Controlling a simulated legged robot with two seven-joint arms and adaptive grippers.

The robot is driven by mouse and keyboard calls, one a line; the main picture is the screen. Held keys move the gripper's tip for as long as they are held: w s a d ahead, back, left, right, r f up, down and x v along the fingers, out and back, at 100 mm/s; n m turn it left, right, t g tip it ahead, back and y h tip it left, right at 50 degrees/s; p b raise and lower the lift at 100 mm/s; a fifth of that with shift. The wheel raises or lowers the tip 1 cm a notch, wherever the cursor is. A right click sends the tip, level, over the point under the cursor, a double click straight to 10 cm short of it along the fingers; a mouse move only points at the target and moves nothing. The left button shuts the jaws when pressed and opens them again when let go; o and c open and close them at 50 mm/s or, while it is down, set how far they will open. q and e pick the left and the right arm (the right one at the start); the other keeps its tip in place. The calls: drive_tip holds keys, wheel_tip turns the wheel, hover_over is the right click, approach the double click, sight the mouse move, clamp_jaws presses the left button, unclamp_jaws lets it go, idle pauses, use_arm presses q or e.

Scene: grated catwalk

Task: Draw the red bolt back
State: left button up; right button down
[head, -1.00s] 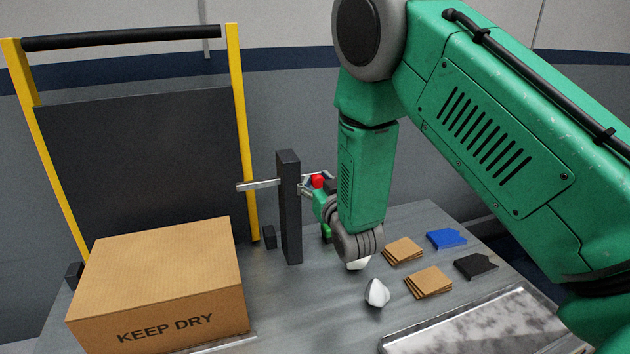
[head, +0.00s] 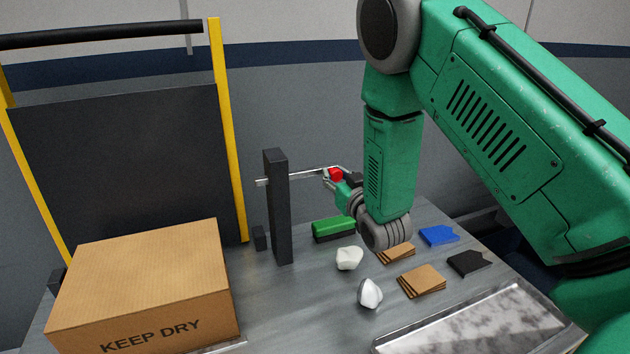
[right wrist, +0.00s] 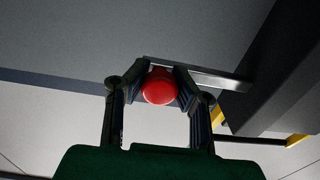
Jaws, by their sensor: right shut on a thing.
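The red bolt knob (head: 336,174) sits at the right end of a metal rod (head: 303,174). The rod passes through a dark upright post (head: 278,208), and a short end of it sticks out on the post's left side. My right gripper (head: 341,178) is shut on the red knob. In the right wrist view the round red knob (right wrist: 159,86) lies between the two fingers of my right gripper (right wrist: 160,92), with the rod (right wrist: 222,80) running off to the right. My left gripper is not in view.
A cardboard box (head: 140,285) marked KEEP DRY stands at the left before a yellow-framed dark panel (head: 120,165). A green-and-black block (head: 334,228), two pale lumps (head: 349,258) (head: 370,292), brown card stacks (head: 421,281) and a metal tray (head: 480,330) lie on the grey table.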

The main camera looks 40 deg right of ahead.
drive_tip(key=shift+s+d+r, duration=0.1)
drive_tip(key=shift+s+d, duration=0.05)
drive_tip(key=shift+d, duration=0.25)
drive_tip(key=shift+a, duration=0.25)
drive_tip(key=c, duration=1.7)
unclamp_jaws()
drive_tip(key=shift+o, duration=1)
drive_tip(key=shift+s+r, duration=0.15)
drive_tip(key=shift+r, duration=0.05)
drive_tip(key=shift+s+r, duration=0.1)
drive_tip(key=shift+s, duration=0.25)
drive_tip(key=shift+w+d+f, duration=0.1)
drive_tip(key=shift+w+f, duration=0.2)
drive_tip(key=shift+w, duration=0.05)
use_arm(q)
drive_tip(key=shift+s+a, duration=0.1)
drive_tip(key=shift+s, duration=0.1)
